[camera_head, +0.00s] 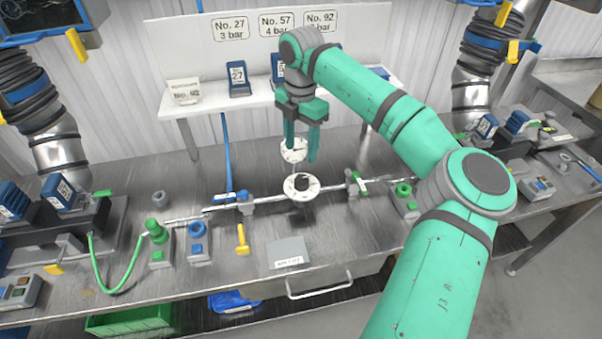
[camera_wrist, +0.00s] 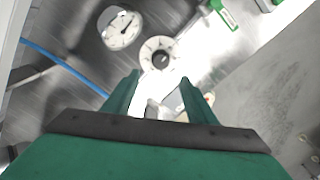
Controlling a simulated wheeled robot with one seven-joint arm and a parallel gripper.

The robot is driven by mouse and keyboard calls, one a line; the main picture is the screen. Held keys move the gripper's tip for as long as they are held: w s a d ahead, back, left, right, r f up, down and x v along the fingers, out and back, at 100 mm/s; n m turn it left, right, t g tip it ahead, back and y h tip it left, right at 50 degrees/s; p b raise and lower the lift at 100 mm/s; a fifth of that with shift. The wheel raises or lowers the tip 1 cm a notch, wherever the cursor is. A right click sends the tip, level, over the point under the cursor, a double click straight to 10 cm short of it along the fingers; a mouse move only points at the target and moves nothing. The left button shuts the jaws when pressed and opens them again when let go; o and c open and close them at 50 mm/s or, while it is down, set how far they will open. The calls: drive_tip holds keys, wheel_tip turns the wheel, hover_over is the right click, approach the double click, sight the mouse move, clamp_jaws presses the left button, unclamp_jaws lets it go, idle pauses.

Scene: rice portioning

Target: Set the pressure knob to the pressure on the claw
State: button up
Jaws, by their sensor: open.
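The pressure knob (camera_head: 302,182) is black, on a white round dial plate (camera_head: 312,190) in the middle of the bench. A white round gauge (camera_head: 287,156) stands just behind it. My gripper (camera_head: 301,152) is open and empty, fingers pointing down, above and behind the knob, apart from it. In the wrist view the knob (camera_wrist: 161,59) shows just beyond the gap between the fingertips (camera_wrist: 159,82), with the gauge (camera_wrist: 121,33) at its upper left. Wall signs read No. 27, 3 bar (camera_head: 231,30) and No. 57, 4 bar (camera_head: 277,25); the No. 92 sign (camera_head: 320,18) has its pressure figure hidden.
A white shelf (camera_head: 205,105) holds a small card (camera_head: 184,92) and blue claw blocks, one marked 27 (camera_head: 238,78). A horizontal pipe (camera_head: 335,187) runs across the bench. A green fitting (camera_head: 156,231) and a yellow handle (camera_head: 242,240) stand at front left. The bench front centre holds a grey plate (camera_head: 288,248).

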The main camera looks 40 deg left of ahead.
sight(302, 178)
wheel_tip(302, 178, down, 11)
drive_tip(key=shift+w+d+r, duration=0.1)
drive_tip(key=shift+r, duration=0.05)
idle(0.4)
drive_tip(key=shift+c, duration=0.4)
drive_tip(key=c, duration=1)
